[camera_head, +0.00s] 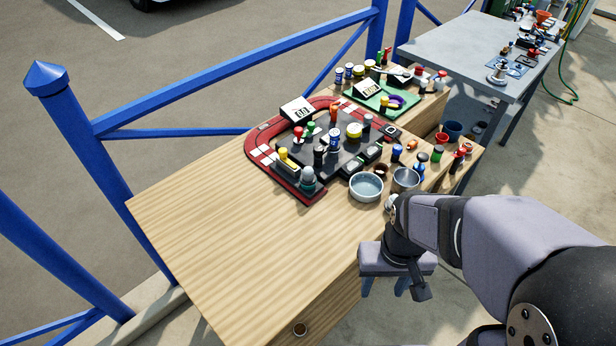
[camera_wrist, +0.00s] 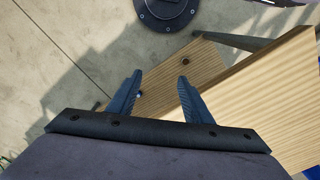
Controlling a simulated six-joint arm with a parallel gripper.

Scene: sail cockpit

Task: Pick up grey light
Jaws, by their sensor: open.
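What looks like the grey light (camera_head: 308,180) is a small piece with a grey-green domed top. It stands upright at the near corner of the red-edged black panel (camera_head: 285,178) on the wooden table, in the head view. Several other knobs and lights stand close behind it. My gripper (camera_head: 384,286) hangs past the table's right edge, to the right of and nearer than the light. In the wrist view my gripper (camera_wrist: 157,80) has its two dark fingers apart with nothing between them. The light is not visible in the wrist view.
A grey-blue bowl (camera_head: 366,186) and a metal cup (camera_head: 405,179) stand right of the light. A green board (camera_head: 385,98) with small pieces lies behind. The wooden table's (camera_head: 225,235) near left part is clear. Blue railings (camera_head: 240,75) run along its far side.

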